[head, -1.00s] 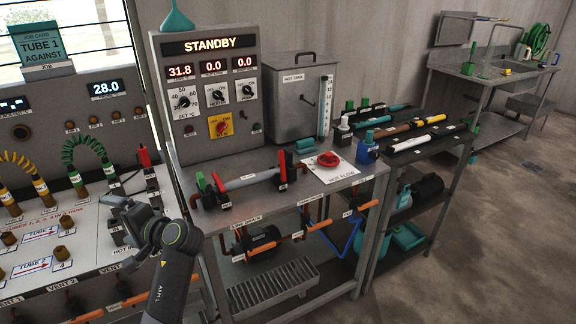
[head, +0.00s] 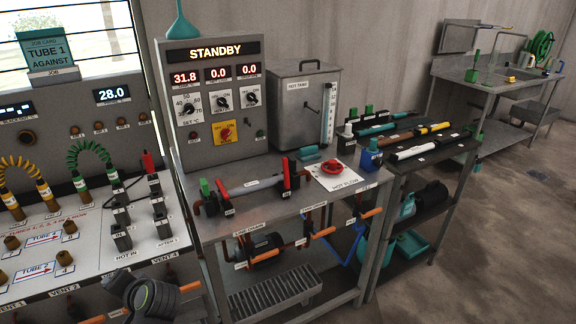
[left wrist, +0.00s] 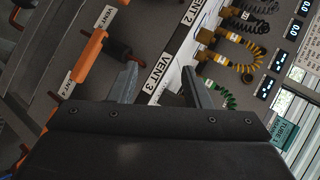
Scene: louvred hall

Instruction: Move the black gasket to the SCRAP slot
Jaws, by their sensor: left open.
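I cannot make out a black gasket or a slot marked SCRAP in either view. My left gripper (left wrist: 162,88) is open, with nothing seen between its two grey fingers in the left wrist view. It hangs near the front of the bench, by the VENT 3 label (left wrist: 153,73) and an orange handle (left wrist: 90,55). In the head view my left wrist (head: 145,297) shows at the bottom edge, in front of the white bench panel, and its fingertips are not clear. My right gripper is not in view.
The white panel (head: 88,262) carries brass fittings and black clamps (head: 120,215). Right of it stands a metal bench (head: 300,207) with a tube rig and red valve (head: 331,167). A shelf cart (head: 440,153) holds several tubes. Open floor lies at the right.

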